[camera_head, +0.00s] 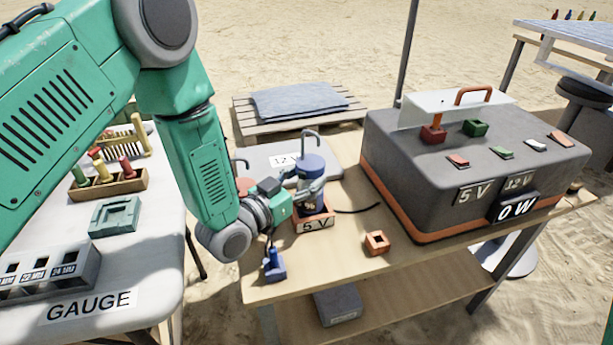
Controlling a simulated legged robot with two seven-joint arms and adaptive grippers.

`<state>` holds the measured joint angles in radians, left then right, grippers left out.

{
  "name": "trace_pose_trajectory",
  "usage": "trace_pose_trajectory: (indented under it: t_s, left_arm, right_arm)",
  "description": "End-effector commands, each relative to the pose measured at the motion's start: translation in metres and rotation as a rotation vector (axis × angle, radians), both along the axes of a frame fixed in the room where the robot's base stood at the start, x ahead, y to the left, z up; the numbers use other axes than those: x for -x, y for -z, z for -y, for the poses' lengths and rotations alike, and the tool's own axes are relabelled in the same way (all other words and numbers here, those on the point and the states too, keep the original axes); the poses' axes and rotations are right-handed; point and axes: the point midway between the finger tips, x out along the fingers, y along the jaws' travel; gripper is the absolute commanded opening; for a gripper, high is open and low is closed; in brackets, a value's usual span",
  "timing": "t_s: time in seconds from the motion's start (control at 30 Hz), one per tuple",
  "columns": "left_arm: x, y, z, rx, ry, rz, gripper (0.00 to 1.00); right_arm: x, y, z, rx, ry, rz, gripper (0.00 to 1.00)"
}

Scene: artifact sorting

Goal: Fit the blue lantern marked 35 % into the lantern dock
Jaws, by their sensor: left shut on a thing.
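The blue lantern (311,169) has a blue cap, a grey hooked handle and a label of which only a % sign shows clearly. It stands upright at the orange dock marked 5 V (315,223). Its lower end meets or overlaps the dock's top; I cannot tell whether it is fully seated. My left gripper (296,203) is shut on the lantern's body from the left, and its fingers are partly hidden. My right gripper is not in view.
A small blue plug-like piece (274,265) and an orange square socket (377,242) lie on the wooden table (345,265). A large grey power box (430,160) fills the table's right side. A gauge table (150,280) stands left. A dark cable leaves the dock rightward.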

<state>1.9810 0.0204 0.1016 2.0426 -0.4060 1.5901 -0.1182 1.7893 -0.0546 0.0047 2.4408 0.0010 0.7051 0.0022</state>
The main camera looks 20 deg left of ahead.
Motion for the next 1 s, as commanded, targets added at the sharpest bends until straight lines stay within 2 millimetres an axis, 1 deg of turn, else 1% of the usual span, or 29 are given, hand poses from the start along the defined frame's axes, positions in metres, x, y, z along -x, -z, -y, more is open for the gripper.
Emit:
trace_pose_trajectory:
  t_s: [1.0]
  left_arm:
    - [0.000,0.026,0.000,0.001,0.000,0.002,0.09]
  right_arm:
    - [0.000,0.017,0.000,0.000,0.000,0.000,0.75]
